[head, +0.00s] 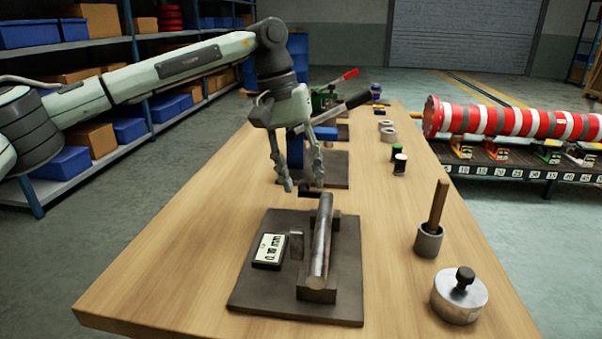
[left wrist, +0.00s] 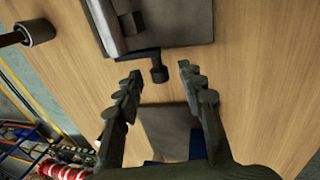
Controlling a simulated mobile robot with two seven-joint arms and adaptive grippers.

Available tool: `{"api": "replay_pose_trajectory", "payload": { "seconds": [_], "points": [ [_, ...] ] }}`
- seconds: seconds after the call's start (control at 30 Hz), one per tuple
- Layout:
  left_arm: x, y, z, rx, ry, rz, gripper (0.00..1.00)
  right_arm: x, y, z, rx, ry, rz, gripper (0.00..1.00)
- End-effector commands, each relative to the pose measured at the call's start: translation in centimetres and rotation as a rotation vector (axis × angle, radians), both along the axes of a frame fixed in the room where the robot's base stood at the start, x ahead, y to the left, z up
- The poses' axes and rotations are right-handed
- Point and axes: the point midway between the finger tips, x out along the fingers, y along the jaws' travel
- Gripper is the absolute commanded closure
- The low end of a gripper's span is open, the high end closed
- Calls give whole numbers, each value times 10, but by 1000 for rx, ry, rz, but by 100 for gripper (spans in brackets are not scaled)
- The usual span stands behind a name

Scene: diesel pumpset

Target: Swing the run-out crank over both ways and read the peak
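The run-out rig is a dark plate (head: 260,292) on the near bench, with a grey metal shaft (head: 321,240) lying in supports. A small readout (head: 269,250) on the plate seems to show 0.10 mm. The dark crank (head: 309,193) is at the shaft's far end; its knob (left wrist: 158,74) also shows in the left wrist view. My left gripper (head: 304,187) is open, pointing down at the crank. In the left wrist view my left gripper (left wrist: 160,70) has a finger either side of the knob, with gaps; contact cannot be told. My right gripper is not in view.
A lidded metal pot (head: 460,299) and a cup with a wooden handle (head: 429,240) stand to the right. Another dark plate (head: 335,170) with a blue part is behind the gripper. The bench's left front is clear.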

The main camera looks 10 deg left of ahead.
Motion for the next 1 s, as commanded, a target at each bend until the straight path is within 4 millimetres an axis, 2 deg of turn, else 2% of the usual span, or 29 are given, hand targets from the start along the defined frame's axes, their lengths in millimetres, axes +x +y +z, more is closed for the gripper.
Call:
{"api": "replay_pose_trajectory", "payload": {
  "seconds": [0.03, 0.33, 0.67, 1.0],
  "points": [
    [0, 0, 0, 0, 0, 0, 62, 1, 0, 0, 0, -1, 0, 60],
    [0, 0, 0, 0, 0, 1, 99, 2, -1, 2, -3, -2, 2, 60],
    [0, -1, 2, 24, -1, 0, 100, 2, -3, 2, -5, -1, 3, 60],
    [0, -8, 11, 216, -1, -3, 100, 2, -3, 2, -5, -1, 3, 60]
  ]
}}
